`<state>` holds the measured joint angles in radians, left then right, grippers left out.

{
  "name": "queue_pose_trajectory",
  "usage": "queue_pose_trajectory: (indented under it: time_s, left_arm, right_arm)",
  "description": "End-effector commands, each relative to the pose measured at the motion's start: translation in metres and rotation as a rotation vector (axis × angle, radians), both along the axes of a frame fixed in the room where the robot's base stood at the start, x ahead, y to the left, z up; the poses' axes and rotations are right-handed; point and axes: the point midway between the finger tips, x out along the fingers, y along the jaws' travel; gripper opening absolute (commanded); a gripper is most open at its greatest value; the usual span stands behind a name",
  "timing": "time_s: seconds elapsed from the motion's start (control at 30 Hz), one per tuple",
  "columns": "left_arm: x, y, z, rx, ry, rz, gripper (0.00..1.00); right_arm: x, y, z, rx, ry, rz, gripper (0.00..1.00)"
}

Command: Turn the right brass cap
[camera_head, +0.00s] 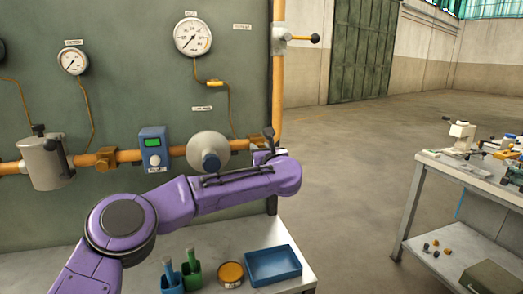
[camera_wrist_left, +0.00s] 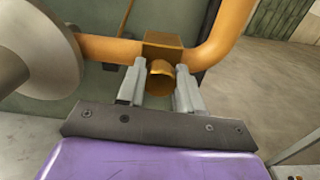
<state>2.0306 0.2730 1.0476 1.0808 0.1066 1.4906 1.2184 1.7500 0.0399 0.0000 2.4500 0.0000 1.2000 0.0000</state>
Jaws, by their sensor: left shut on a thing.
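The right brass cap (camera_wrist_left: 160,78) sticks out from a square brass block (camera_wrist_left: 164,42) on the orange pipe, close to where the pipe bends upward. My left gripper (camera_wrist_left: 159,84) has one grey finger on each side of the cap and is shut on it. In the head view my left gripper (camera_head: 267,146) is at the right end of the horizontal pipe. My purple arm and the gripper hide the cap there. Another brass fitting (camera_head: 106,158) sits further left on the pipe. My right gripper is not in view.
A grey round valve body (camera_head: 208,150) stands just left of my gripper, and a blue box with a green display (camera_head: 153,149) is beyond it. Below, a shelf holds a blue tray (camera_head: 272,266) and an orange tin (camera_head: 231,273). A workbench (camera_head: 472,178) stands right; open floor lies between.

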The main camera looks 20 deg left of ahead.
Motion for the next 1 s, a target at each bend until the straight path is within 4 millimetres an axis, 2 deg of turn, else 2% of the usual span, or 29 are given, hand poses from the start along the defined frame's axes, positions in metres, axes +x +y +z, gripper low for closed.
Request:
queue_pose_trajectory:
  time_s: [0.47, 1.0]
  left_arm:
    - [0.0, -0.002, 0.002, 0.335, 0.224, -0.003, 0.05]
    - [0.0, -0.002, 0.003, 0.761, 0.511, -0.002, 0.05]
  right_arm:
    - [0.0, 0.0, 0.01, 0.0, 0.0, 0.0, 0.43]
    - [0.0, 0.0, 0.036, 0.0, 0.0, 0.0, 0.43]
